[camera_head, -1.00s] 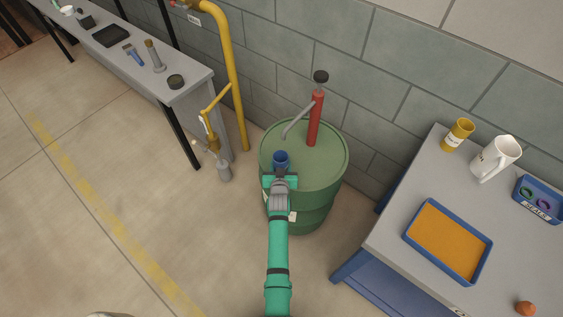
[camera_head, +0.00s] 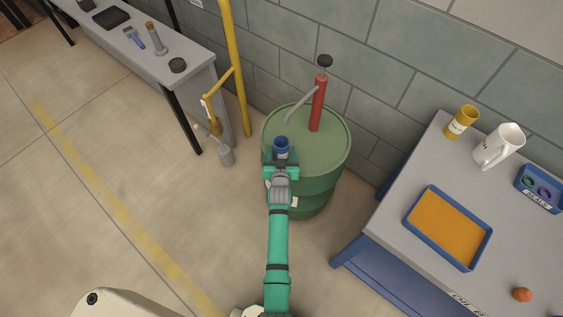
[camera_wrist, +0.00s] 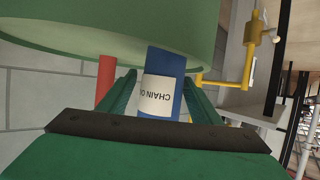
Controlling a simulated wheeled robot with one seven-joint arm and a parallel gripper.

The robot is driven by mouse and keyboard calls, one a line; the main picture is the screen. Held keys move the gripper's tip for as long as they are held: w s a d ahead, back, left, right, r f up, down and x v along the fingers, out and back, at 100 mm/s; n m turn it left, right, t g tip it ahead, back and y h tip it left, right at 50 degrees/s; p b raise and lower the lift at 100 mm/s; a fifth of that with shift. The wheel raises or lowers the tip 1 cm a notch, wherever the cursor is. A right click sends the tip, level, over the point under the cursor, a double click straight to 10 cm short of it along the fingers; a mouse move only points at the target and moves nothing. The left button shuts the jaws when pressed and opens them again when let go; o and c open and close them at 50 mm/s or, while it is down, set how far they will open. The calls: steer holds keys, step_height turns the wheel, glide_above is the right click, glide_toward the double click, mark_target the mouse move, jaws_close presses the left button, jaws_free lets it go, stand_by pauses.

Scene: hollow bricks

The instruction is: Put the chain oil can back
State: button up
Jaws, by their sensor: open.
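The blue chain oil can (camera_head: 281,148) is at the near left edge of the green drum's top (camera_head: 325,150). In the wrist view the can (camera_wrist: 176,72) has a white label with upside-down "CHAIN O" lettering, and its far end overlaps the drum top. My gripper (camera_head: 281,166) is open, with its green fingers on either side of the can, which also show in the wrist view (camera_wrist: 160,100). I cannot tell whether the fingers touch the can. The can's lower part is hidden in the head view.
A red pump (camera_head: 318,104) with a grey spout rises from the drum. A yellow pipe (camera_head: 235,80) stands behind left. A grey bench (camera_head: 202,75) is at the upper left. The right table (camera_head: 395,225) holds an orange-filled tray (camera_head: 408,228), a yellow cup (camera_head: 461,122) and a white jug (camera_head: 497,146).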

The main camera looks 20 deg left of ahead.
mark_target(282, 156)
steer(key=v, duration=0.8)
steer(key=shift+s+r, duration=0.1)
steer(key=shift+s, duration=0.05)
steer(key=s+d+r+m+h, duration=0.1)
steer(key=s+d, duration=0.3)
steer(key=s, duration=0.3)
steer(key=s+d+r+t, duration=0.1)
steer(key=s+d, duration=0.3)
steer(key=s, duration=0.3)
steer(key=s+d+r+m+h, duration=0.1)
steer(key=s+d, duration=0.2)
steer(key=s, duration=0.5)
steer(key=s+d+r+h, duration=0.1)
steer(key=s+d+r, duration=0.2)
steer(key=s+r, duration=0.4)
steer(key=s+d+r+m+t+h, duration=0.1)
steer(key=s+d+r, duration=0.2)
steer(key=s+r, duration=0.4)
steer(key=shift+s+d+r+m, duration=0.3)
steer(key=shift+s+d+r, duration=0.05)
steer(key=shift+s, duration=0.3)
